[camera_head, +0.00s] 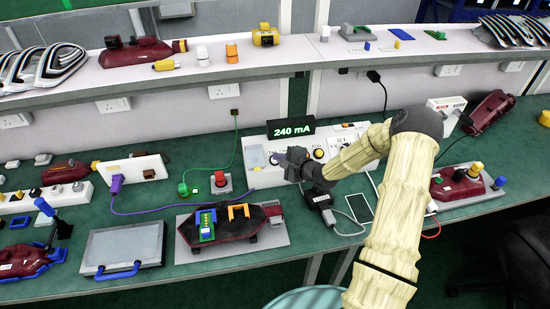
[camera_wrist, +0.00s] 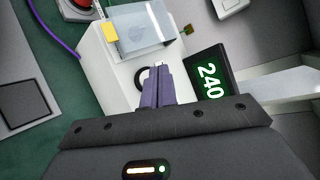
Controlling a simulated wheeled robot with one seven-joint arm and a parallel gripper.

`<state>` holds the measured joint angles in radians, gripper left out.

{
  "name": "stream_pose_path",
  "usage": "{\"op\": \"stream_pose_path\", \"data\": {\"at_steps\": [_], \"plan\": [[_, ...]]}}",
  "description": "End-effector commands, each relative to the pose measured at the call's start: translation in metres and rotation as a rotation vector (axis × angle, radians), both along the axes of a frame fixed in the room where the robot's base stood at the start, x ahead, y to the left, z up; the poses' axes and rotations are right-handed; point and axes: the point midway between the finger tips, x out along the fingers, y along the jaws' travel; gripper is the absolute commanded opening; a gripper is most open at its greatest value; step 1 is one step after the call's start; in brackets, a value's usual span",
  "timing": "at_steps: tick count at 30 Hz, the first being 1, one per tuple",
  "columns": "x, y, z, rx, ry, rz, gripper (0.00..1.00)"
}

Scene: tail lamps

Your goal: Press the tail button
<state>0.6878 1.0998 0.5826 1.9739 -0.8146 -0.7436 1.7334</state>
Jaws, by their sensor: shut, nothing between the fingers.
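The white control box (camera_head: 262,176) stands against the back of the bench with a row of round knobs or buttons on its sloped face. A button labelled FOG (camera_head: 318,154) shows there. The tail button looks to be the one left of it, largely covered by my gripper (camera_head: 281,158). In the wrist view my gripper (camera_wrist: 158,70) is shut and empty, its purple fingers over the box face. A dark ring (camera_wrist: 139,77) shows just left of the fingertips, partly hidden by them. I cannot tell whether the fingertips touch it.
A display (camera_head: 291,128) reading 240 mA stands on the box. A red button (camera_head: 221,180) is left of it. A tail lamp (camera_head: 257,222) on a grey plate lies in front. A phone (camera_head: 359,208) and cables lie to the right. A shelf (camera_head: 170,87) runs above.

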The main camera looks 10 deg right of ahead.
Motion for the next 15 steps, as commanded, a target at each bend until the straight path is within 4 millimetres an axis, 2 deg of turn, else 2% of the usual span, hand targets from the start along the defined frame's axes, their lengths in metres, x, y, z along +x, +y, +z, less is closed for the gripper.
{"op": "stream_pose_path", "data": {"at_steps": [8,15], "plan": [[-0.001,0.0,0.002,0.0,0.0,0.0,0.0],[-0.009,0.0,0.019,0.001,0.0,-0.001,0.0]]}}
